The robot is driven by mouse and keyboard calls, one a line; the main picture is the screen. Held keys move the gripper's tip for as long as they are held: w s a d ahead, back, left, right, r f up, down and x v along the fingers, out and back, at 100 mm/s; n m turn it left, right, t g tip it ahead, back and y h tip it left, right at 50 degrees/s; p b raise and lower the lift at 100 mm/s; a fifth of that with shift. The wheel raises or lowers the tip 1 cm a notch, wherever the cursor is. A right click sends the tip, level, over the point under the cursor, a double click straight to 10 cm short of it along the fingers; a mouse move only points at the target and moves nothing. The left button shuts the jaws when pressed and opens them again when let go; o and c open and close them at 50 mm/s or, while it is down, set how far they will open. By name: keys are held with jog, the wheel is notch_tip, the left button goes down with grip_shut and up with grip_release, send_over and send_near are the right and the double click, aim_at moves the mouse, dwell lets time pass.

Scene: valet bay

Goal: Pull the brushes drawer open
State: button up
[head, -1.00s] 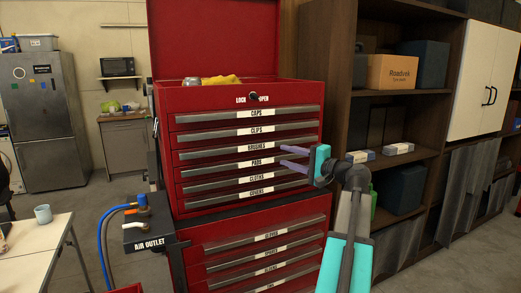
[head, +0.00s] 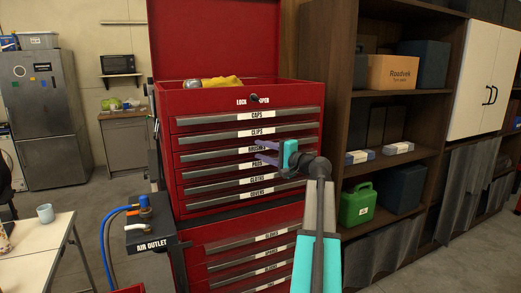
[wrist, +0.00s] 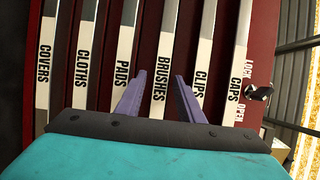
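The red tool chest (head: 163,140) has several drawers with long grey handles and white labels. The brushes drawer (head: 215,153) is the third from the top and looks shut; its label is partly hidden by a finger. In the wrist view the BRUSHES label (wrist: 165,72) lies between my two purple fingers. My gripper (head: 257,151) is open and empty, with its fingers at either side of the brushes handle. I cannot tell whether they touch it. A dark lock knob (wrist: 258,92) sits between the words LOCK and OPEN; its setting is unclear.
The clips drawer (head: 210,133) is just above and the pads drawer (head: 215,170) just below, both shut. Shelves with a green can (head: 357,205) stand at right. An air outlet box (head: 150,237) is at left.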

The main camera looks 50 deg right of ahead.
jog(key=shift+w, duration=0.5)
